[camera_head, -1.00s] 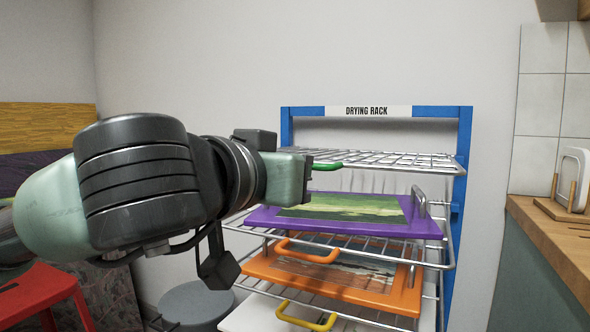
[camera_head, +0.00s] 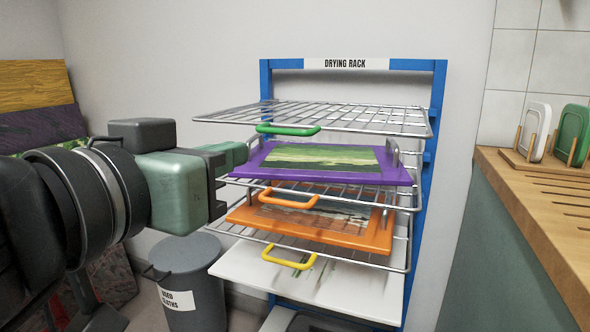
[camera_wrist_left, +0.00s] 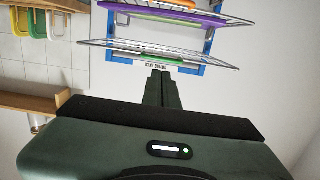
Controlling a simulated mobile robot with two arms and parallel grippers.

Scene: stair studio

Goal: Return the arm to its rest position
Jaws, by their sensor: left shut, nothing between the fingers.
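My left gripper (camera_head: 236,154) comes in from the left in the head view. Its tip is just in front of the left edge of the drying rack, near the purple board. In the left wrist view the two fingers (camera_wrist_left: 161,88) lie together, shut and empty. The blue drying rack (camera_head: 437,125) stands against the wall with several wire shelves. A purple board (camera_head: 395,178) with a green picture, an orange board (camera_head: 372,238) and a white board (camera_head: 235,270) lie on the shelves. The top shelf (camera_head: 350,118) is bare. My right gripper is not in view.
A grey bin (camera_head: 195,262) labelled for used cloths stands below my arm. A wooden counter (camera_head: 560,235) with a slotted holder and white (camera_head: 536,130) and green (camera_head: 572,135) boards is at the right. Coloured boards (camera_head: 35,85) lean at the far left. Open floor is scarce.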

